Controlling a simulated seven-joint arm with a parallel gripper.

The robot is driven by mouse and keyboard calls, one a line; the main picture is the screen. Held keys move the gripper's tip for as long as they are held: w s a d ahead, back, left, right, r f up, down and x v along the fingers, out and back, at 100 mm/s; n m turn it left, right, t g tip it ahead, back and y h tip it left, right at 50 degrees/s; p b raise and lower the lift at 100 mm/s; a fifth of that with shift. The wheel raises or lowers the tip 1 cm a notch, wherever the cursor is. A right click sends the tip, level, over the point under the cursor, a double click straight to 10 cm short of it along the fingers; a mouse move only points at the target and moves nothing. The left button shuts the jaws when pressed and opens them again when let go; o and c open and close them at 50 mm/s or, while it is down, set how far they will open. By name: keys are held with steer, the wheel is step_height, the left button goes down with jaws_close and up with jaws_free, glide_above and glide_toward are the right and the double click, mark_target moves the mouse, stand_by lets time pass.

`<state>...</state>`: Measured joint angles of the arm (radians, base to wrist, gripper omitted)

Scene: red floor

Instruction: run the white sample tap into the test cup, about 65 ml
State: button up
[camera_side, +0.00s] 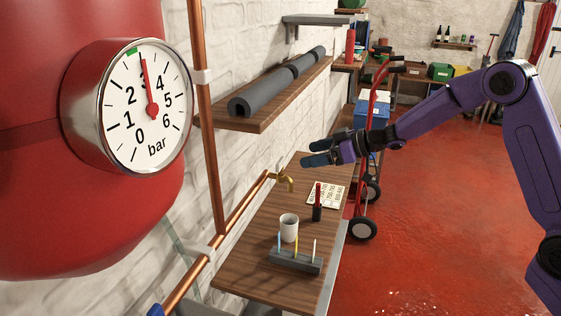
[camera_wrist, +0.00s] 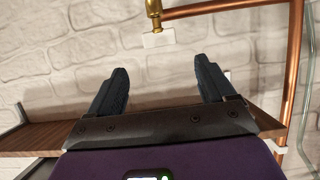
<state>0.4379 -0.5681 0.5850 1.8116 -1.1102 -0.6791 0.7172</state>
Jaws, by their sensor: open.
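A brass tap (camera_side: 286,183) sits on the copper pipe at the wall above the wooden bench; it shows partly at the top edge of the wrist view (camera_wrist: 153,10). A small white piece (camera_wrist: 158,38) is beside its end there; I see no clearly white tap. The white cup (camera_side: 289,229) stands upright on the bench, nearer the side camera than the tap; whether it is under the spout I cannot tell. No water shows. My gripper (camera_side: 311,154) is above the bench, up and right of the tap. In the wrist view it is open and empty (camera_wrist: 160,64).
A shelf (camera_side: 266,113) carries grey tubes above. A red gauge vessel (camera_side: 80,220) fills the left.

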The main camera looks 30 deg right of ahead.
mark_target(283, 160)
steer(key=x, duration=1)
steer(key=shift+w+a+f, duration=0.1)
steer(key=shift+a, duration=0.05)
steer(key=c, duration=1)
